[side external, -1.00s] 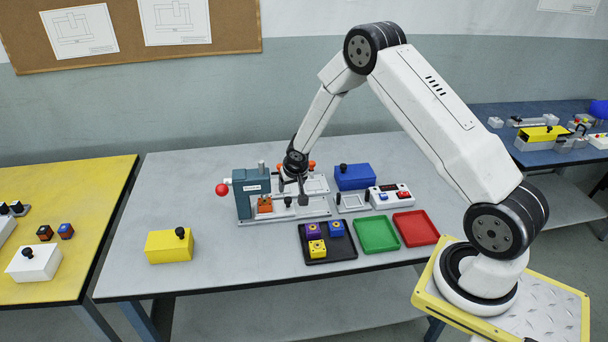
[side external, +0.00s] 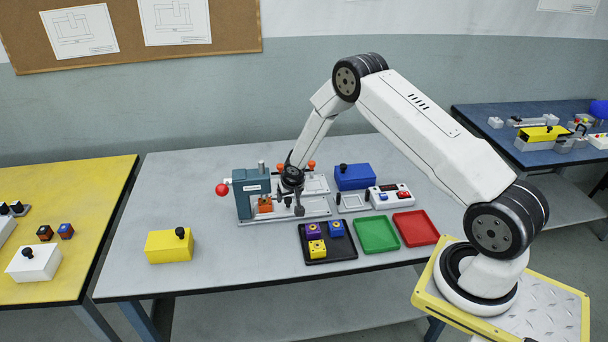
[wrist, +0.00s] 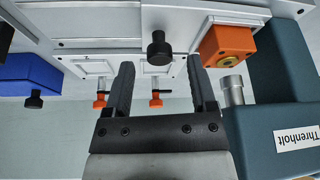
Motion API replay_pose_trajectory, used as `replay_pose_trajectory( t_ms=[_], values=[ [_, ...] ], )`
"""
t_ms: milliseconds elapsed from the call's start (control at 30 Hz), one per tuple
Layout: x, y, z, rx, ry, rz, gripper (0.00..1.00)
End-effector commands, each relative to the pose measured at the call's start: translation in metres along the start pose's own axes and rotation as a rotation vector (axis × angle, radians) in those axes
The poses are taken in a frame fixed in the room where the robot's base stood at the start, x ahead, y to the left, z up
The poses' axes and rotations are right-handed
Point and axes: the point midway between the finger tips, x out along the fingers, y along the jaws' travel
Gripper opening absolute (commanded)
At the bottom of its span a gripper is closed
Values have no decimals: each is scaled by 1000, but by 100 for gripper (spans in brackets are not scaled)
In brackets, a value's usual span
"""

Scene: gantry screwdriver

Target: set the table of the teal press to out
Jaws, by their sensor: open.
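The teal press (side external: 251,190), with a red ball on its lever (side external: 221,189), stands at the left of its grey base. It also shows in the wrist view (wrist: 275,130), with a "Threnholt" label. An orange block with a brass-coloured ring (wrist: 226,45) sits beside the press column; it shows small in the side view (side external: 265,205). A black knob (wrist: 158,46) on the pale rail lies just past my fingertips, roughly centred between them. My gripper (wrist: 160,75) is open and empty. In the side view my gripper (side external: 298,205) hangs low over the base, right of the orange block.
Two orange-tipped clamps (wrist: 156,96) stand on the plate behind. A blue box (side external: 354,177) and a white button box (side external: 390,196) are at right. A black tray with several blocks (side external: 329,254), a green tray (side external: 376,235) and a red tray (side external: 416,228) lie in front. A yellow box (side external: 169,246) stands left.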

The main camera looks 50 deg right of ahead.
Motion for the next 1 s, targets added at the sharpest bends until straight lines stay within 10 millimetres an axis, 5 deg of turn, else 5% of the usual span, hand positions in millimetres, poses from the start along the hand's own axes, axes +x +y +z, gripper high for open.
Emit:
replay_pose_trajectory(
  t_ms=[533,567,800,1000],
  values=[
    [13,0,0,-1,0,0,73],
    [12,0,0,-1,0,0,69],
    [12,0,0,-1,0,0,0],
    [12,0,0,-1,0,0,0]
  ],
)
